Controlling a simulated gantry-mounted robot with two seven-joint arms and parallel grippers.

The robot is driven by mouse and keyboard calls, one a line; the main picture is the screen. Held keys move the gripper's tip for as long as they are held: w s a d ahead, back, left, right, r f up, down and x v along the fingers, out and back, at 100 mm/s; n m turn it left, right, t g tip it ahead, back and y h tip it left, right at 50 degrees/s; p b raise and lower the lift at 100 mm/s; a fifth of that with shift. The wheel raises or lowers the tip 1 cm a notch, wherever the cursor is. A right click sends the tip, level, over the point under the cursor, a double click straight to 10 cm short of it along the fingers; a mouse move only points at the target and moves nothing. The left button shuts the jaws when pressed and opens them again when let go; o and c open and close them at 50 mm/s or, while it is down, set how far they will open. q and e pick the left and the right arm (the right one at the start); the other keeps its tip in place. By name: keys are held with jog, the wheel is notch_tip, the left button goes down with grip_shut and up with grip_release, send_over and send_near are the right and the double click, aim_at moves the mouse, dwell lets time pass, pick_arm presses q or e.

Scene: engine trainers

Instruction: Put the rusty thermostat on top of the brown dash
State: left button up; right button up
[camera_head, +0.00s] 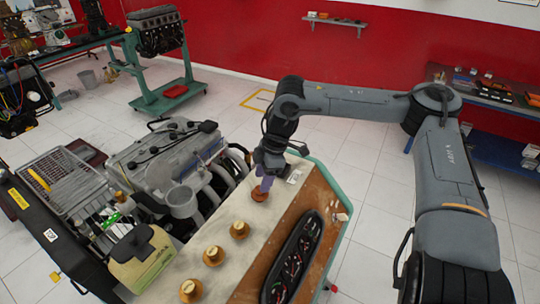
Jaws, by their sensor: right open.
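The rusty thermostat (260,194) stands upright on the pale top of the engine trainer, at the far end of a row with several brass-coloured ones. The brown dash (256,262) is the brown panel just right of that row, with a black gauge cluster (293,262) on it. My right gripper (264,187) points down directly over the rusty thermostat, its purple fingers at its top. The gripper is open; whether the fingers touch the thermostat is unclear. My left gripper is out of view.
Brass thermostats (239,230) stand nearer on the pale strip (220,220). The grey engine (165,160) is left of it. A small pale item (342,217) lies near the panel's right edge. The tiled floor (365,205) right of the trainer is free under my arm.

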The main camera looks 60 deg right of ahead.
jog(key=v, duration=0.8)
jog(key=shift+r, duration=0.35)
